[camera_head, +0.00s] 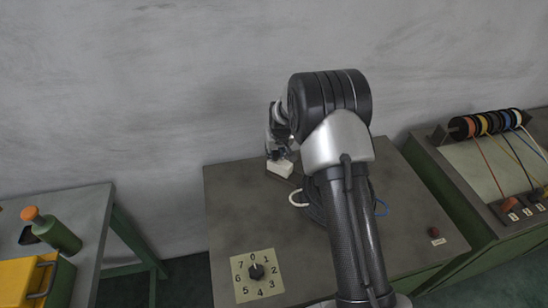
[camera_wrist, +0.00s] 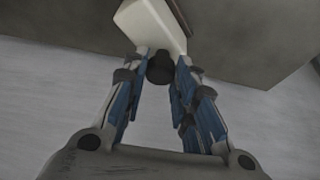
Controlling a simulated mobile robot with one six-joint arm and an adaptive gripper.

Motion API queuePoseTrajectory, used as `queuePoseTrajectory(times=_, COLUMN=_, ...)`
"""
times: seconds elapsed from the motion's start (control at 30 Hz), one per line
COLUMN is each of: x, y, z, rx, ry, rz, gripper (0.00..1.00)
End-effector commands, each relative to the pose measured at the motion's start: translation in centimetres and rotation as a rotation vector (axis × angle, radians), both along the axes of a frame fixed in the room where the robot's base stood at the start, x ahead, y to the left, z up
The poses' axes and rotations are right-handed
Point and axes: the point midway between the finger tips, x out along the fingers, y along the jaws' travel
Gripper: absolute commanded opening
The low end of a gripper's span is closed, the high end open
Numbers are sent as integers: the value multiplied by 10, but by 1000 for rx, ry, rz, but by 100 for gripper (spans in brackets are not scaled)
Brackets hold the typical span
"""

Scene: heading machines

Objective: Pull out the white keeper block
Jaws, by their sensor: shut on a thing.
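The white keeper block (camera_head: 280,168) is at the back of the middle grey table, just below my gripper (camera_head: 277,153). In the wrist view the white block (camera_wrist: 150,27) lies at the top, between and beyond the fingertips. My gripper (camera_wrist: 161,65) is shut on a dark round knob (camera_wrist: 160,68) at the block's near face. A brown edge shows beside the block in the wrist view. Whether the block sits in a slot is hidden.
The grey table (camera_head: 235,200) carries a numbered dial (camera_head: 257,272), white and blue cables partly behind my arm, and a red button (camera_head: 435,232). A bench with cable spools (camera_head: 485,123) stands right. A table with a green bottle (camera_head: 55,232) and yellow box (camera_head: 22,283) stands left.

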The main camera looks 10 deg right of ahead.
Motion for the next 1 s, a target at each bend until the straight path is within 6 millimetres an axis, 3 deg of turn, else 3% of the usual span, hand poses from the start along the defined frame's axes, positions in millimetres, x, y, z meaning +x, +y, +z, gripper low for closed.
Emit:
queuePoseTrajectory(times=0.03, x=4, y=9, z=0, rx=5, ry=-4, rz=4, gripper=0)
queuePoseTrajectory(times=0.33, x=5, y=11, z=1, rx=5, ry=-7, rz=4, gripper=0)
queuePoseTrajectory(times=0.37, x=5, y=11, z=1, rx=5, ry=-7, rz=4, gripper=28)
queuePoseTrajectory(times=0.63, x=4, y=10, z=0, rx=4, ry=-4, rz=3, gripper=45)
queuePoseTrajectory(times=1.0, x=3, y=9, z=5, rx=4, ry=-3, rz=2, gripper=45)
